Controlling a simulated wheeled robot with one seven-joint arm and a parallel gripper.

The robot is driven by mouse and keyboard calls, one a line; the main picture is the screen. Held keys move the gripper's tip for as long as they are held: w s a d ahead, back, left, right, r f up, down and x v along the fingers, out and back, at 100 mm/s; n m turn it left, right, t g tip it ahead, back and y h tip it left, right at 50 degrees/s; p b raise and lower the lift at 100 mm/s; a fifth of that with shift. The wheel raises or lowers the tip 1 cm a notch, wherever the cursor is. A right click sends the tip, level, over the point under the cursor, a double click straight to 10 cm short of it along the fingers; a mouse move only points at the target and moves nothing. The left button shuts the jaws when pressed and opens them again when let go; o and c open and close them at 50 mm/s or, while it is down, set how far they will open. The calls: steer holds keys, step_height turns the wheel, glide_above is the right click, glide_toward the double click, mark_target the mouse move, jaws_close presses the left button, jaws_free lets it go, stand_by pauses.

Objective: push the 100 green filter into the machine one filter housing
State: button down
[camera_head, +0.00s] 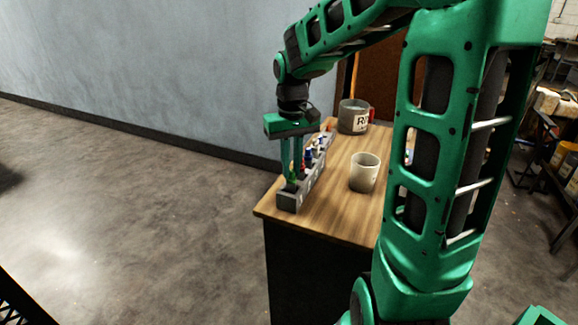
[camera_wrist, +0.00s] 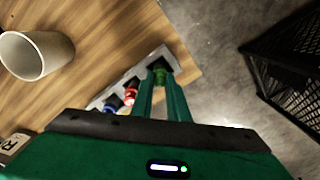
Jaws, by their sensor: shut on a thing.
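My gripper (camera_head: 291,176) points down over the near end of a grey rack (camera_head: 289,202) on the wooden bench. Its fingers, also in the wrist view (camera_wrist: 161,84), are shut on a green filter (camera_wrist: 161,75). The green filter (camera_head: 290,179) is at the rack's near-end slot; whether its lower end sits inside the slot is hidden. Red (camera_wrist: 130,95) and blue (camera_wrist: 112,103) filters stand in the rack beside it. I cannot make out a filter housing or a machine in either view.
A cream cup (camera_head: 364,174) stands on the bench (camera_head: 335,206) right of the rack. A grey labelled container (camera_head: 353,117) stands at the far end. A blue-grey wall (camera_head: 150,75) is to the left. A black crate (camera_wrist: 290,65) is on the floor.

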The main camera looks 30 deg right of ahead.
steer(key=shift+r, duration=4.1)
steer(key=shift+f, duration=0.1)
